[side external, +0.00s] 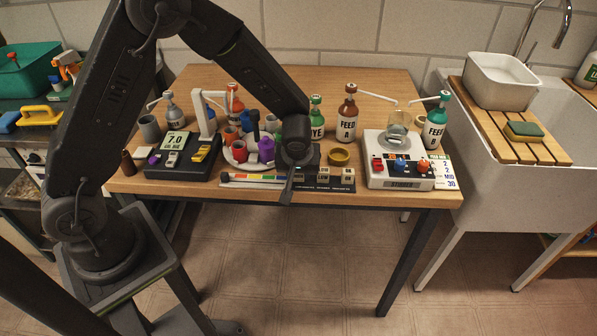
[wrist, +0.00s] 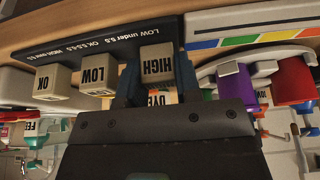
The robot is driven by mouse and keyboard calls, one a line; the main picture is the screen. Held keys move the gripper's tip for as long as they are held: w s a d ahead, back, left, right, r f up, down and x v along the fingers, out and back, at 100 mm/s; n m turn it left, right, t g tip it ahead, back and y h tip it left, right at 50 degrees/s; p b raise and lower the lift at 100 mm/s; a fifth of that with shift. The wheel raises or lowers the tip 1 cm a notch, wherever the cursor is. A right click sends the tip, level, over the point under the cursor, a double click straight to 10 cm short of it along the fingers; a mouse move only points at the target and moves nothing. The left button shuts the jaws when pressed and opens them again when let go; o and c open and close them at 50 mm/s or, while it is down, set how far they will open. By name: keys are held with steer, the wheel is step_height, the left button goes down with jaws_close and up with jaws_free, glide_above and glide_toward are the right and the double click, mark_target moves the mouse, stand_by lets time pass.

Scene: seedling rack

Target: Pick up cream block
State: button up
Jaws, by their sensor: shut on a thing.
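Three cream blocks with black lettering are at a black strip printed with LOW, OK and HIGH ranges (wrist: 105,50). In the wrist view, the cream block marked HIGH (wrist: 158,64) sits between the two fingers of my gripper (wrist: 157,80), which is shut on it. The block marked LOW (wrist: 97,72) is close beside the left finger, and the block marked OK (wrist: 54,80) is farther left. In the side view, my gripper (side external: 291,184) is at the strip's left end and largely hides the HIGH block. I cannot tell whether that block is clear of the strip.
A colour chart (side external: 252,180) lies left of my gripper. A white round tray (side external: 233,161) with coloured pots stands behind it. A yellow-brown ring-shaped dish (side external: 340,157) and a white stirrer (side external: 399,176) are to the right. The table's front edge is close.

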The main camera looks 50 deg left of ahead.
steer(key=shift+r, duration=0.15)
